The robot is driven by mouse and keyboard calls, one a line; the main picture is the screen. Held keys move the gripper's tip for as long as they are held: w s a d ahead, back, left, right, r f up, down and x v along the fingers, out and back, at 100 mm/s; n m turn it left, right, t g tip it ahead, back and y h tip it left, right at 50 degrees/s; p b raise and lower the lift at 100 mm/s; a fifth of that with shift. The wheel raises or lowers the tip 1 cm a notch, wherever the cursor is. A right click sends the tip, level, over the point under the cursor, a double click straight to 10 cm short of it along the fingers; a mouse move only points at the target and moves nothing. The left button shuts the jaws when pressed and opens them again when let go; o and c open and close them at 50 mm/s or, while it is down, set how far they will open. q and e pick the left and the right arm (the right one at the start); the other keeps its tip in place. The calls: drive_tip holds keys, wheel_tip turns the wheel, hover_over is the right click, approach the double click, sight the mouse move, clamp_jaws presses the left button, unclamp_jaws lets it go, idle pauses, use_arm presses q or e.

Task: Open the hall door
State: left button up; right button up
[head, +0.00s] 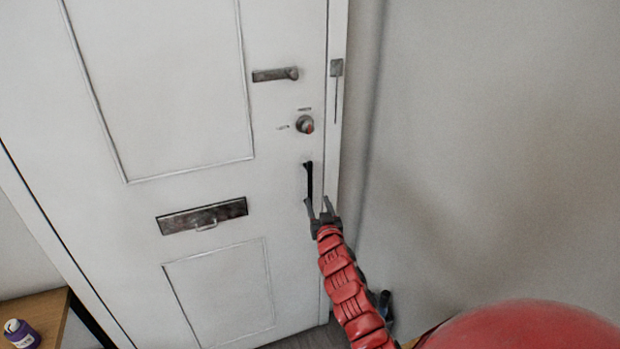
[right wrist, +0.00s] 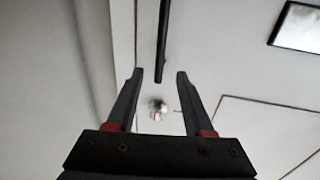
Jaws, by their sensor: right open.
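The white hall door (head: 190,90) looks shut in its frame in the head view. A black vertical bar handle (head: 308,180) is near its right edge, below a round knob lock (head: 305,124) and a grey lever latch (head: 275,74). My right gripper (head: 320,206) is open near the lower end of the black handle. In the right wrist view the black handle (right wrist: 163,40) runs down toward the gap between the open fingers (right wrist: 158,78). I cannot tell how far it is from them. My left gripper is not in view.
A metal letter slot (head: 202,215) is in the door's middle. A plain grey wall (head: 480,130) stands right of the door frame. At the lower left, a purple-labelled jar (head: 20,334) stands on a wooden surface (head: 48,310).

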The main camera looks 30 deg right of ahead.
sight(310, 182)
drive_tip(key=p+x, duration=0.2)
drive_tip(key=x, duration=0.7)
drive_tip(key=shift+w, duration=0.4)
drive_tip(key=shift+w+d, duration=0.3)
drive_tip(key=shift+x, duration=1.05)
drive_tip(key=shift+a, duration=0.15)
drive_tip(key=shift+c, duration=0.2)
clamp_jaws()
